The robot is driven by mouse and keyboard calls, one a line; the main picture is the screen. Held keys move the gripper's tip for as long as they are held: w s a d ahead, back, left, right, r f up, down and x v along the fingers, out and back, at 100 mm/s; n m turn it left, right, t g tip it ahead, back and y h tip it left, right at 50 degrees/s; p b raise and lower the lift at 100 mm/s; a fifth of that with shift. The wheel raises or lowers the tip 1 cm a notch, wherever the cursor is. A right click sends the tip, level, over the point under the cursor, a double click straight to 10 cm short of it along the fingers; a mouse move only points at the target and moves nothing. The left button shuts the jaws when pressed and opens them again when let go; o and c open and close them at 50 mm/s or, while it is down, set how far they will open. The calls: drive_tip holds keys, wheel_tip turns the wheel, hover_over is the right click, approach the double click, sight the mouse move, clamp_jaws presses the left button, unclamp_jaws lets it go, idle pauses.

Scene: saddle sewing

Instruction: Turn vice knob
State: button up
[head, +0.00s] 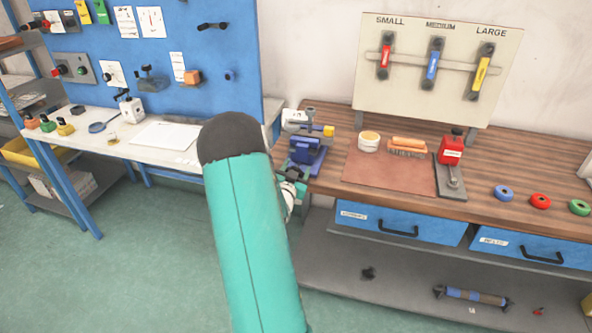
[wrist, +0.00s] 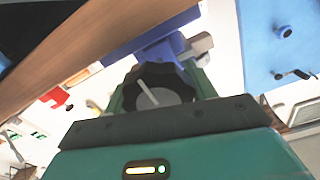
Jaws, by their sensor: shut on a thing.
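The blue vice (head: 304,152) stands at the left end of the wooden workbench in the head view. In the wrist view its blue body (wrist: 150,42) shows beyond the black vice knob (wrist: 178,79), which has a grey centre with a white line. My gripper (wrist: 158,88) has its green fingers on both sides of the knob and is shut on it. In the head view my gripper (head: 297,180) is at the front of the vice, partly hidden by my teal arm.
A brown mat (head: 390,175) on the workbench holds a white jar (head: 369,146) and an orange-brown block (head: 407,151). A red tool (head: 451,150) stands right of them. Blue drawers (head: 400,222) lie under the bench top. A second table (head: 110,135) is at left, with open floor before it.

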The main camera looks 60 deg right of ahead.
drive_tip(key=m, duration=0.6)
drive_tip(key=shift+s, duration=0.15)
drive_tip(key=m, duration=0.5)
drive_tip(key=shift+f, duration=0.15)
drive_tip(key=shift+m, duration=0.4)
drive_tip(key=o, duration=1)
